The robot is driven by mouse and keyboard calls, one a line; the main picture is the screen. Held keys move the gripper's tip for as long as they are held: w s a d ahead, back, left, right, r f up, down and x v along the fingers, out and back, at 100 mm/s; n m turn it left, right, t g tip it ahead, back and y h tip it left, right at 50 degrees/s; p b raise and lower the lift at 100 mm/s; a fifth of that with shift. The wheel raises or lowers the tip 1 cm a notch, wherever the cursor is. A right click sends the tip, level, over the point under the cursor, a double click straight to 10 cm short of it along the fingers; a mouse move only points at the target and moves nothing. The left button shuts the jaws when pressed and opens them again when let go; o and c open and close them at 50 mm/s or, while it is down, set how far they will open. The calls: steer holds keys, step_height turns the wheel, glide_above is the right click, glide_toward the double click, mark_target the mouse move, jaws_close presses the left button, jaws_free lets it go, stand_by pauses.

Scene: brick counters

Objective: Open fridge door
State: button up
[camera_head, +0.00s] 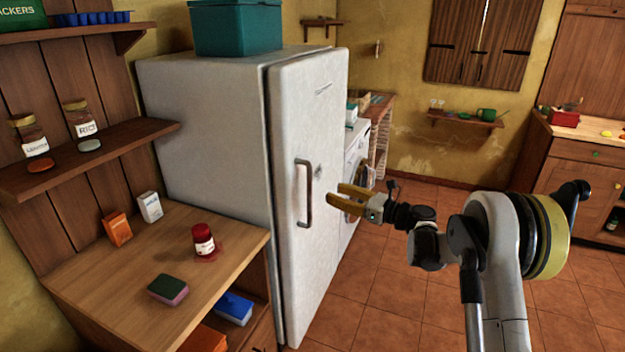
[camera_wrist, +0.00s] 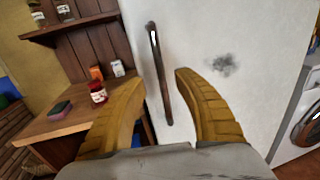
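The white fridge (camera_head: 215,130) stands behind the wooden counter, and its door (camera_head: 318,120) looks closed. The door has a dark vertical bar handle (camera_head: 304,193), upright on the door front. My gripper (camera_head: 335,201) has yellow fingers and is in front of the door, to the right of the handle. In the wrist view my gripper (camera_wrist: 160,92) is open, with its fingers spread on either side of the handle's lower part (camera_wrist: 160,85). The handle appears beyond the gap between the fingertips. I cannot tell any contact.
A wooden counter (camera_head: 120,265) at the left holds a red jar (camera_head: 203,240), small boxes and a sponge (camera_head: 168,289). A teal box (camera_head: 237,27) sits on the fridge top. A washing machine (camera_head: 355,170) stands beyond the fridge. Tiled floor (camera_head: 380,300) is clear before the door.

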mark_target(311, 184)
steer(key=b+x, duration=0.2)
steer(key=x, duration=0.7)
steer(key=shift+s+b, duration=0.1)
steer(key=shift+b, duration=0.2)
steer(key=shift+w+a+r, duration=0.1)
steer(key=shift+w+a, duration=0.2)
steer(key=shift+a, duration=0.2)
jaws_close()
